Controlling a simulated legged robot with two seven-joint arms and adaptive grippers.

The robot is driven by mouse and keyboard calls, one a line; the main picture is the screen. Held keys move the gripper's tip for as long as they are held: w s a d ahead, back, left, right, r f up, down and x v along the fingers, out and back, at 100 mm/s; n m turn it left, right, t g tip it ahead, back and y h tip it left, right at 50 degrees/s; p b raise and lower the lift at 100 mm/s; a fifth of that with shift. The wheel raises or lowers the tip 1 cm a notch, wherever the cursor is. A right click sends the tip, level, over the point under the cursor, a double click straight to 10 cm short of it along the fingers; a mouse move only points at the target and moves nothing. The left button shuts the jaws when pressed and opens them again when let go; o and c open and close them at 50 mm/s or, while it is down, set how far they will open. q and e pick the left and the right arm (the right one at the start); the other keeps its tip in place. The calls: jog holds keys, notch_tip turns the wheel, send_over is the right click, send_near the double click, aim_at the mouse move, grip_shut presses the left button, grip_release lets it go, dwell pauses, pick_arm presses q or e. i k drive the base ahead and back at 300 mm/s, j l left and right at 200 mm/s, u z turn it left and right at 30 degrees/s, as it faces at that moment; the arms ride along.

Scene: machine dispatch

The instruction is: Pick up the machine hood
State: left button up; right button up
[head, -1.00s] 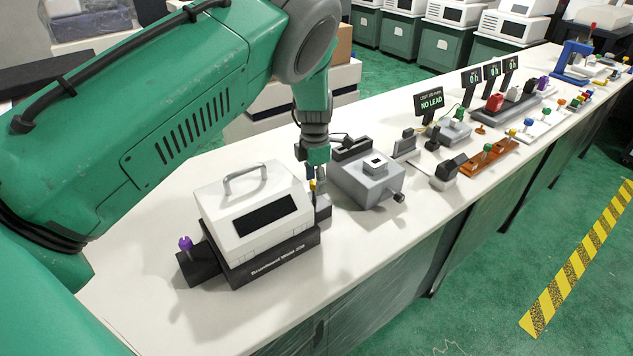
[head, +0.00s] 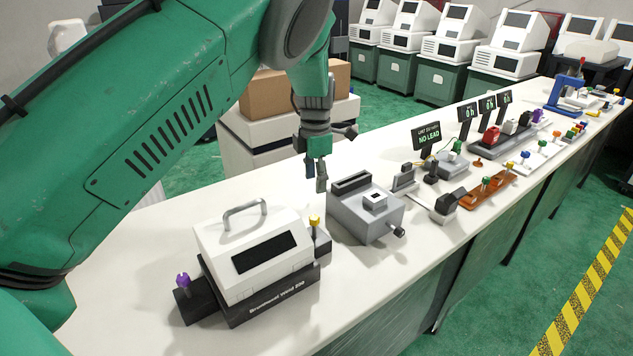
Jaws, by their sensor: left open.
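The machine hood (head: 252,247) is a white box-shaped cover with a dark window and a grey arched handle (head: 244,211) on top. It sits on a black base (head: 272,299) with white lettering, on the white bench at the lower left. My left gripper (head: 315,180) hangs pointing down, open and empty, above the bench behind and to the right of the hood, apart from it. My green left arm crosses the upper left of the view. My right gripper is not in view.
A purple knob (head: 183,281) and a yellow knob (head: 314,222) flank the hood. A grey device (head: 367,212) stands to its right. Cardboard boxes (head: 268,94) stand behind.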

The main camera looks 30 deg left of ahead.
aim_at(247, 248)
jog(key=k+l, duration=0.8)
jog(key=k, duration=0.05)
